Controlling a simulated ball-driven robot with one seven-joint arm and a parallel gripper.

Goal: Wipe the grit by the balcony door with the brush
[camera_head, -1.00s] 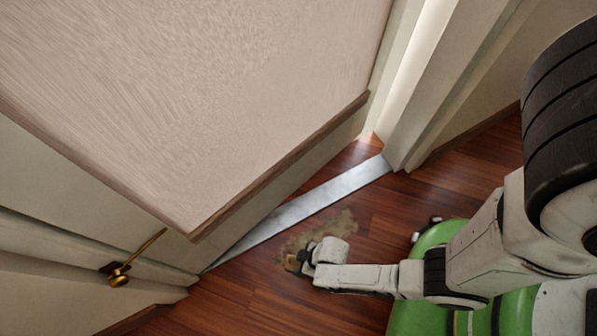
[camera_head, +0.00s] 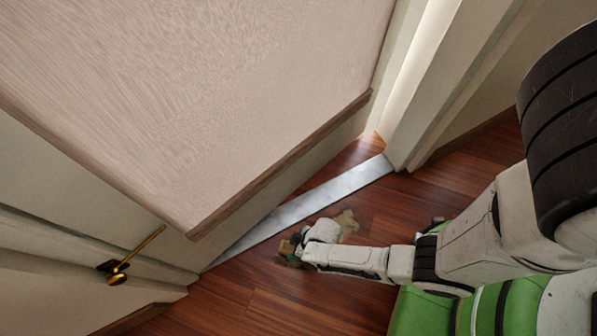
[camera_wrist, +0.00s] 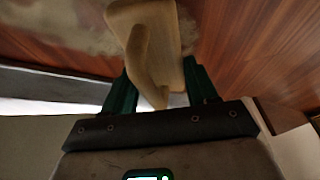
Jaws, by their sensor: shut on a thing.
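The brush (camera_wrist: 160,42) has a pale wooden body and handle, and my gripper (camera_wrist: 158,88) is shut on it between two dark green fingers. In the head view my gripper (camera_head: 301,241) is low at the floor, and the brush is mostly hidden there. The grit (camera_head: 347,222) is a tan patch on the wooden floor beside the metal threshold strip. It shows on both sides of my gripper, and my wrist covers its middle. In the wrist view the grit (camera_wrist: 75,25) lies around the brush at the upper left. I cannot tell whether the bristles touch the floor.
The balcony door (camera_head: 190,100) stands at the upper left with a brass handle (camera_head: 118,278). The metal threshold strip (camera_head: 300,208) runs along its foot. A pale door frame (camera_head: 430,90) rises at the right. Bare wooden floor (camera_head: 270,300) lies in front.

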